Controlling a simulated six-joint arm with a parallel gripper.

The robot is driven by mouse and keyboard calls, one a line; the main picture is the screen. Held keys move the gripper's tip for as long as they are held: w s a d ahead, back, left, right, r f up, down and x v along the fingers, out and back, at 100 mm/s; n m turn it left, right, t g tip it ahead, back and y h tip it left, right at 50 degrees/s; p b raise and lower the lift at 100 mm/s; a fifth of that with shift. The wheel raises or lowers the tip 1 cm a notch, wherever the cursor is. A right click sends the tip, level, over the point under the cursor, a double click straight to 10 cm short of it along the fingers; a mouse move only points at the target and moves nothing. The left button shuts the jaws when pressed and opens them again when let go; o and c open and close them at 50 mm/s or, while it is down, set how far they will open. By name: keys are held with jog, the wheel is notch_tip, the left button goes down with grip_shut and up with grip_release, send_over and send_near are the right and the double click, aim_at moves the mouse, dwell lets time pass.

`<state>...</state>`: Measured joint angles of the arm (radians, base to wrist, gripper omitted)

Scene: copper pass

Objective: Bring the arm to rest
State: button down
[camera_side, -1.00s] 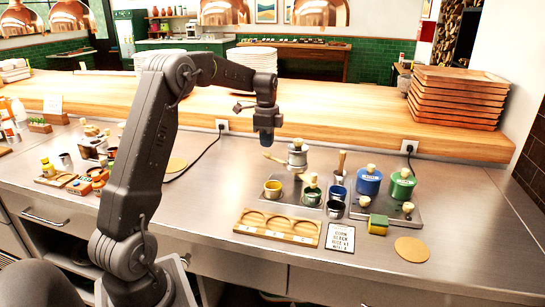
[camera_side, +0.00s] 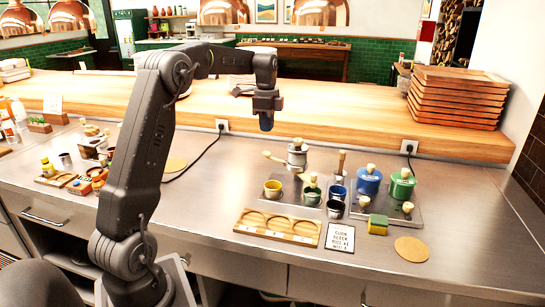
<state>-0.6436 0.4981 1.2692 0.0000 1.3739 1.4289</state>
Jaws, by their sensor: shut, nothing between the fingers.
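My gripper (camera_side: 266,124) is in the air, pointing down, in front of the wooden shelf edge. It is shut and empty. It is above and left of the grinder-like pot with a wooden handle (camera_side: 297,158) and touches nothing. My arm rises from the lower left and bends over to the right, above the steel counter (camera_side: 210,200).
A wooden tray with round recesses (camera_side: 277,227), a sign (camera_side: 340,238), a sponge (camera_side: 377,225) and a round coaster (camera_side: 411,250) lie in front. Stacked trays (camera_side: 458,96) stand right.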

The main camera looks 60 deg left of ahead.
jog(key=s+d+r+n+t+y, duration=0.1)
jog(key=s+d+r+n, duration=0.2)
jog(key=d, duration=0.7)
jog(key=s+d+r+n+t, duration=0.1)
jog(key=s+d+r+t, duration=0.15)
jog(key=s+d, duration=0.45)
jog(key=s+d+f+n+t, duration=0.1)
jog(key=s+d+f+n, duration=0.1)
jog(key=s+d, duration=0.4)
jog(key=s+d+f+n+t+h, duration=0.1)
jog(key=s+d+f+n, duration=0.1)
jog(key=s+d, duration=0.4)
jog(key=shift+s+d+f+n, duration=0.2)
jog(key=shift+d+n, duration=0.3)
jog(key=shift+d, duration=0.4)
